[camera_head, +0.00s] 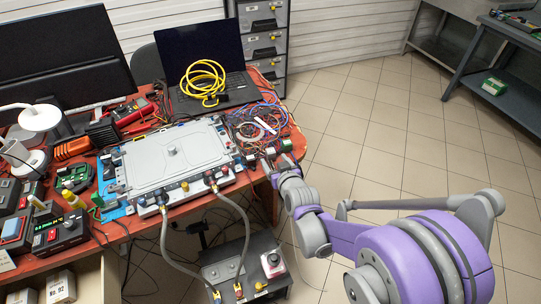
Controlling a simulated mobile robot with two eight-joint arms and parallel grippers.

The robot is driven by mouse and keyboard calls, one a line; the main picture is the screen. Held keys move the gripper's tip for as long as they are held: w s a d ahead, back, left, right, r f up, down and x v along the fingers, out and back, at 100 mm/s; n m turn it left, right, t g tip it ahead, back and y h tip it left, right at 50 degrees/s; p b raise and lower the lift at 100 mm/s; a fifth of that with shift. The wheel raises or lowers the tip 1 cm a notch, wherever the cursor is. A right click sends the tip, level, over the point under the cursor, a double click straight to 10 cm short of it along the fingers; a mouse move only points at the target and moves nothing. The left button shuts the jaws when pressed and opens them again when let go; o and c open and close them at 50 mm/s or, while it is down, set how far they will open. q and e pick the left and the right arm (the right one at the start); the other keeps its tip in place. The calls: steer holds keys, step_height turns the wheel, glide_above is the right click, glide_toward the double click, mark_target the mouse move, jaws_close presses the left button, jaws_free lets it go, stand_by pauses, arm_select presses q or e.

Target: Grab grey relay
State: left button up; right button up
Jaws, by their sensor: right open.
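My right gripper (276,163) reaches in from the right, over the right front edge of the red table (120,232). It is open, and its fingers are small and partly merged with the clutter behind them. Small blocks lie close by: one with a pale top (286,145) just beyond the fingers and another (251,160) to their left. I cannot tell for sure which small part is the grey relay; it may be among these or hidden by the gripper. My left gripper is not in view.
A grey metal housing (176,152) fills the table's middle, with two hoses (174,262) running down to a dark box (225,268). A laptop (203,62), yellow cable (205,78) and tangled wires (252,124) lie behind. Tiled floor (365,120) at the right is clear.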

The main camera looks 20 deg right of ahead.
mark_target(272, 154)
steer(key=x, duration=0.5)
steer(key=shift+w+d+r+b, duration=0.2)
steer(key=shift+w+d+b, duration=0.1)
steer(key=shift+w, duration=0.15)
jaws_close()
